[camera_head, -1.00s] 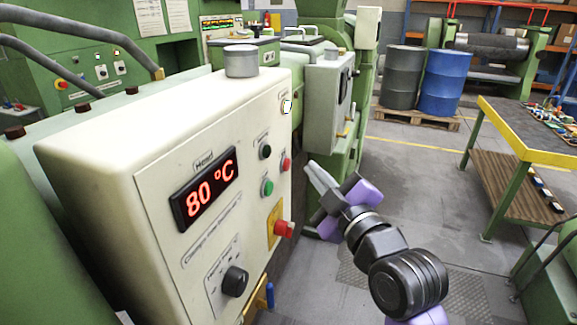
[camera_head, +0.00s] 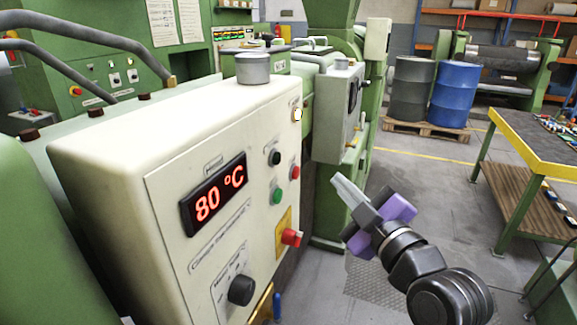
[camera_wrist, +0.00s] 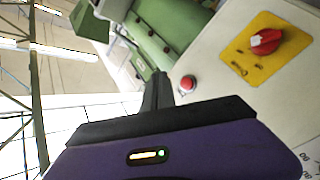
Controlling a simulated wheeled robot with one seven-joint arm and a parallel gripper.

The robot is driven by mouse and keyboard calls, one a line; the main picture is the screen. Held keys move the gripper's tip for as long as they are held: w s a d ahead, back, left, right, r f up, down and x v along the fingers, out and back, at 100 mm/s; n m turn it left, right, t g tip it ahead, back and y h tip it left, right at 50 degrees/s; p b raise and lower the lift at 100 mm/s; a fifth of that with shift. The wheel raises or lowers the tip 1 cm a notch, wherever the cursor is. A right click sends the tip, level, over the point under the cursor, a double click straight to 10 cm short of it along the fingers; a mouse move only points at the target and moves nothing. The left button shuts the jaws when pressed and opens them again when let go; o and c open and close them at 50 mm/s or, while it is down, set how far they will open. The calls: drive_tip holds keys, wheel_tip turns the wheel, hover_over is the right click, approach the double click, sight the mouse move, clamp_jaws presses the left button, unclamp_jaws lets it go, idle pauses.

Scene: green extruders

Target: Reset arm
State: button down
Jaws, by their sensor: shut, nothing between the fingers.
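My gripper (camera_head: 343,186) is in the head view, right of the cream control panel, with its fingers together and nothing between them. It points up and to the left, apart from the panel. In the wrist view the shut fingers (camera_wrist: 158,88) stand above the purple gripper body, with the panel behind. The cream control panel (camera_head: 110,150) carries a red "80 °C" display (camera_head: 214,194), a green button (camera_head: 277,196), a red button (camera_head: 294,172), a black knob (camera_head: 241,290) and a red switch (camera_head: 291,237) on a yellow plate. The red switch also shows in the wrist view (camera_wrist: 265,41).
A grey box (camera_head: 338,115) on the green machine stands behind my gripper. A workbench (camera_head: 530,140) with a yellow edge is at the right. A blue barrel (camera_head: 455,95) and a grey barrel (camera_head: 411,93) stand on a pallet at the back. Floor between is clear.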

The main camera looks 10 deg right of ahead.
drive_tip(key=s+d+r+m+t+h, duration=0.2)
drive_tip(key=s+d+m+t, duration=0.15)
drive_tip(key=m, duration=0.25)
drive_tip(key=s+a+f+m+g, duration=0.1)
drive_tip(key=s+f+g, duration=0.1)
drive_tip(key=s+f, duration=0.6)
drive_tip(key=s+a+f+m+g, duration=0.2)
drive_tip(key=s+f, duration=0.6)
drive_tip(key=s, duration=0.9)
drive_tip(key=s+a+f+m+g, duration=0.1)
drive_tip(key=s+f+m+g, duration=0.1)
drive_tip(key=s+f, duration=0.6)
drive_tip(key=s+g, duration=0.1)
drive_tip(key=s, duration=0.4)
drive_tip(key=shift+a+h, duration=0.3)
